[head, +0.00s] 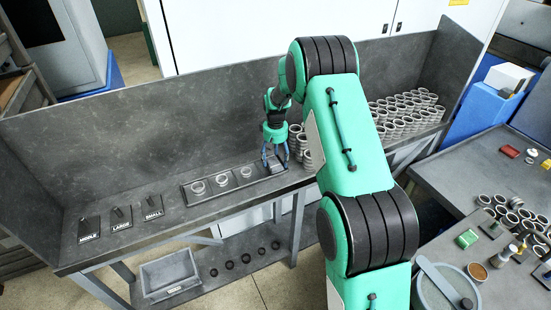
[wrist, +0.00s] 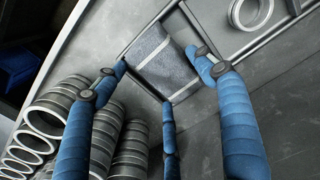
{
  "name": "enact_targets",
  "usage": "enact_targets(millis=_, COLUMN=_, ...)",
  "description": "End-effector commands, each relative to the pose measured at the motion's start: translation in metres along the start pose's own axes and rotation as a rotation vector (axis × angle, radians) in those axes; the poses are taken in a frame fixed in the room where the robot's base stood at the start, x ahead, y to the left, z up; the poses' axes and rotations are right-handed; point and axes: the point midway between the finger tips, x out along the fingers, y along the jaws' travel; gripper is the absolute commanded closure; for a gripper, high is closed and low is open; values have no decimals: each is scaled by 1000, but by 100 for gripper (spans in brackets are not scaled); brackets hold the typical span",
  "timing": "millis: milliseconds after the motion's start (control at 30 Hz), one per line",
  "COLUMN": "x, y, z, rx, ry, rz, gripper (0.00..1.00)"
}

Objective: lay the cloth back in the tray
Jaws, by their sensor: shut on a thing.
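The cloth (wrist: 162,52) is grey-blue with pale stripes and shows between my blue fingers in the wrist view. My gripper (wrist: 158,72) is shut on it; it also shows in the head view (head: 275,163), low over the right end of the tray. The dark tray (head: 213,193) lies on the bench with rings in its other compartments. In the wrist view the cloth is at the tray's end compartment, within its rim lines. I cannot tell whether it touches the tray floor. In the head view my gripper mostly hides the cloth.
Stacked metal rings (wrist: 62,108) stand close beside my fingers, and more stacks (head: 410,112) stand farther right on the bench. A ring (wrist: 250,10) lies in the neighbouring compartment. Label plates (head: 121,218) lie at the bench's left. A raised back panel (head: 130,135) bounds the bench.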

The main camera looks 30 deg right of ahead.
Motion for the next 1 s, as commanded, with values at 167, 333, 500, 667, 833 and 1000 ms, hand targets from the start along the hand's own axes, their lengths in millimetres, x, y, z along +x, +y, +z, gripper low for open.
enact_targets(millis=167, x=2, y=0, z=0, rx=0, ry=0, rz=0, gripper=63)
enact_targets(millis=333, x=2, y=0, z=0, rx=0, ry=0, rz=0, gripper=11)
enact_targets(millis=500, x=2, y=0, z=0, rx=0, ry=0, rz=0, gripper=11)
enact_targets(millis=667, x=1, y=0, z=0, rx=0, ry=0, rz=0, gripper=11)
enact_targets(millis=833, x=-6, y=0, z=0, rx=0, ry=0, rz=0, gripper=11)
enact_targets(millis=1000, x=-24, y=0, z=-1, rx=0, ry=2, rz=1, gripper=11)
